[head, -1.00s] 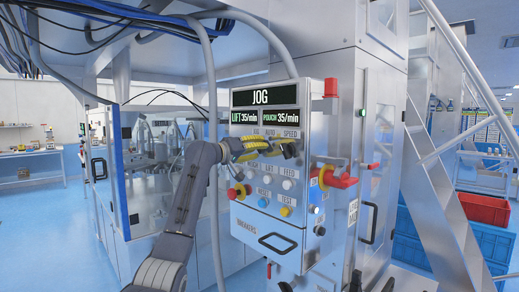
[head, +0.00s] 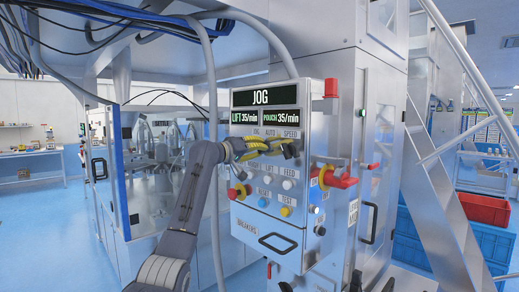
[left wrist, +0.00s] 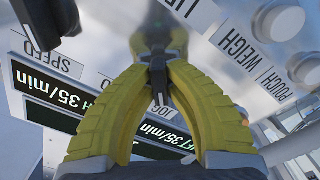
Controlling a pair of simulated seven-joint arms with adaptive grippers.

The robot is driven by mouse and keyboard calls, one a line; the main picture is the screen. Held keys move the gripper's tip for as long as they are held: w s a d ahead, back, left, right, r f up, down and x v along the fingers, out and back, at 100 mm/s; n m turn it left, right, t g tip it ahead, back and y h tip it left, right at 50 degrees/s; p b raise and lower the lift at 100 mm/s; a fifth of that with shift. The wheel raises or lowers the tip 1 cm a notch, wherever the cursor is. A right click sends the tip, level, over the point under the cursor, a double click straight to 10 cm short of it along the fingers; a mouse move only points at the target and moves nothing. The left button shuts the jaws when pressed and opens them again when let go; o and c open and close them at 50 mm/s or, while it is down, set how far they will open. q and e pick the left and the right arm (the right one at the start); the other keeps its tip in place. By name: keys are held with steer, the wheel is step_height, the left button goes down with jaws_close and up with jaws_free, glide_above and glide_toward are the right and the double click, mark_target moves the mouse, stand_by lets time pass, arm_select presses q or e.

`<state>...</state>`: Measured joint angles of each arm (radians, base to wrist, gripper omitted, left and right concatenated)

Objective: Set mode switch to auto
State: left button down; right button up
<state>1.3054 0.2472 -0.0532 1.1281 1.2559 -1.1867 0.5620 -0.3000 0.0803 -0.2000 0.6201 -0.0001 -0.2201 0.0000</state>
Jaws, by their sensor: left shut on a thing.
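The grey control panel (head: 275,228) faces me, and its display (head: 264,97) reads JOG. Below it are the labels JOG, AUTO and SPEED. My left gripper (head: 274,146) has yellow padded fingers and is at the upper row of controls. In the left wrist view its fingertips (left wrist: 158,72) are closed on the small dark mode switch (left wrist: 157,62). The fingers hide much of the switch, so its exact angle is hard to read. The dark speed knob (head: 290,151) sits just right of the fingers. My right gripper is not in view.
A red handle (head: 340,180) juts out at the panel's right. A grey conduit (head: 212,105) runs close by the arm. Red and blue crates (head: 487,209) stand far right.

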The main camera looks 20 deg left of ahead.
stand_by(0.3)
arm_select(q)
steer(key=m, duration=1.2)
steer(key=shift+m, duration=1.9)
steer(key=c, duration=1.4)
jaws_free()
steer(key=shift+w, duration=0.1)
